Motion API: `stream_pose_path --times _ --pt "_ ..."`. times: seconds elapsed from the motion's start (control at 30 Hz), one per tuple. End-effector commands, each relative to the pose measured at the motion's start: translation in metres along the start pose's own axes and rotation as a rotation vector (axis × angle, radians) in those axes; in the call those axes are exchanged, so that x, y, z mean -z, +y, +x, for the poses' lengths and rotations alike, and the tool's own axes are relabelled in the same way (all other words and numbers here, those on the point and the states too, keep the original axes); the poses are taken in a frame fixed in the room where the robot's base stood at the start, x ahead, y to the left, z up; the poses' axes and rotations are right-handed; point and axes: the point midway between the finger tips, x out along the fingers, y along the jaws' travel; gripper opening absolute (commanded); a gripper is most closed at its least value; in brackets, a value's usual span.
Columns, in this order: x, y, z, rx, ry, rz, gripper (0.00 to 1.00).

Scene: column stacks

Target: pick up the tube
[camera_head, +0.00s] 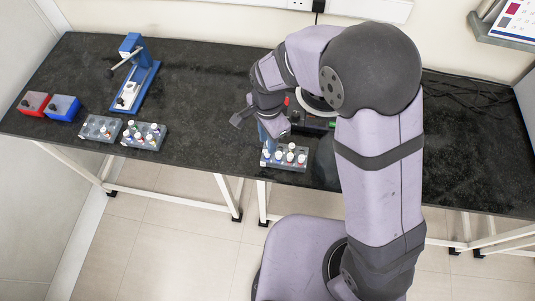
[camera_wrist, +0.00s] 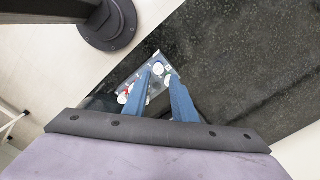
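Several small tubes with white, red and dark caps (camera_head: 291,147) stand in a grey rack (camera_head: 296,167) near the front edge of the dark bench. My gripper (camera_head: 268,140) points down over the left part of this rack. In the wrist view, the two blue fingers of my gripper (camera_wrist: 161,76) are apart, with a gap between them. A white-capped tube (camera_wrist: 158,68) shows just beyond the fingertips, near the gap. More white and red caps (camera_wrist: 124,97) show left of the fingers. The fingers hide part of the rack, and I cannot tell how high the tips are above the caps.
Two more racks (camera_head: 101,128) (camera_head: 143,135) stand at left, the right one holding several tubes. A dark device (camera_head: 318,123) lies behind my rack. The bench between is clear.

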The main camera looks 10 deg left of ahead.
Motion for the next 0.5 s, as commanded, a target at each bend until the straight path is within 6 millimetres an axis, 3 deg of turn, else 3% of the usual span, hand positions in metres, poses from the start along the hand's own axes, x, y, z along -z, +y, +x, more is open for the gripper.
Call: stream_pose_path --times 0.5 --pt "-0.003 0.004 0.047 -0.002 0.0 -0.001 0.25"
